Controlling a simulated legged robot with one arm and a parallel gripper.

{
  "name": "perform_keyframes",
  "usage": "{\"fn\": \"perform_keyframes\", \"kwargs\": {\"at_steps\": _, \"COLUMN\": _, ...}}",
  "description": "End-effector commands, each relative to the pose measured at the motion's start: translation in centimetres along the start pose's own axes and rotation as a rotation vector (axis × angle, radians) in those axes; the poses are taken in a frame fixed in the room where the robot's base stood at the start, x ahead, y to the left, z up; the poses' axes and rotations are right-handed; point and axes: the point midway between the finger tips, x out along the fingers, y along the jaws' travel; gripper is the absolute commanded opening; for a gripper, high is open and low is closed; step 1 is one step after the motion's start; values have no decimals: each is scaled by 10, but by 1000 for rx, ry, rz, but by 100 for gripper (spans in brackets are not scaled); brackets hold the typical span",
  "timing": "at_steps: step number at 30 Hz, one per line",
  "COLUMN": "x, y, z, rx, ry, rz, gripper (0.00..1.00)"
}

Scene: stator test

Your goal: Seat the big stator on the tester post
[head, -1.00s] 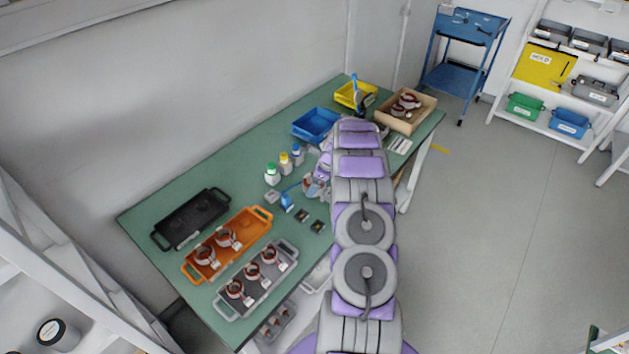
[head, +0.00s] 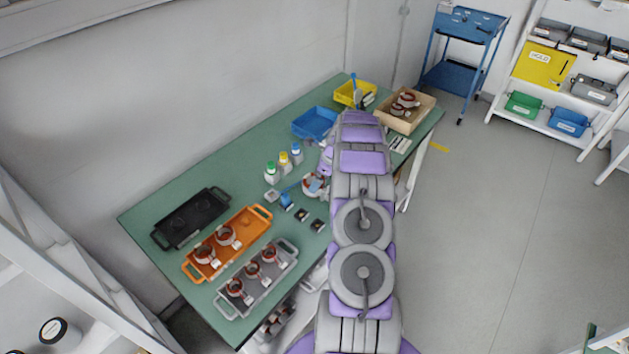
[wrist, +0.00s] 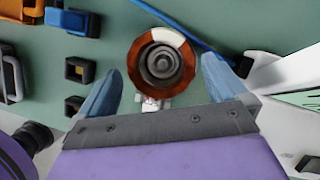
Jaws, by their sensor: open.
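The big stator (wrist: 135,72), a ring of copper windings with a pale section, is directly ahead of my gripper in the wrist view. It surrounds the round grey tester post (wrist: 161,62), which shows through its middle. Whether it rests fully down cannot be told from above. In the head view the stator (head: 314,186) stands on the green table, partly hidden beside my arm. My gripper (wrist: 161,64) is open, with one blue finger on each side of the stator and visible gaps to it.
A blue cable (wrist: 185,28) runs past the stator. Small dark blocks (head: 302,214) lie nearby. An orange tray (head: 255,225) and a grey tray (head: 283,262) hold stators; a black tray (head: 190,220) looks empty. Bottles (head: 284,164) stand behind. A wooden box (head: 425,108) holds more stators.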

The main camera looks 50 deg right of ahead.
Motion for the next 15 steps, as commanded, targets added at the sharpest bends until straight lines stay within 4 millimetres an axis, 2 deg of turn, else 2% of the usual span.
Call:
{"fn": "perform_keyframes", "kwargs": {"at_steps": 1, "x": -13, "y": 0, "z": 2, "rx": 0, "ry": -1, "rz": -1, "gripper": 100}}
{"fn": "perform_keyframes", "kwargs": {"at_steps": 6, "x": -53, "y": -1, "z": 2, "rx": -2, "ry": -1, "rz": -6, "gripper": 100}}
{"fn": "perform_keyframes", "kwargs": {"at_steps": 15, "x": -115, "y": -1, "z": 2, "rx": -1, "ry": 0, "rz": -6, "gripper": 100}}
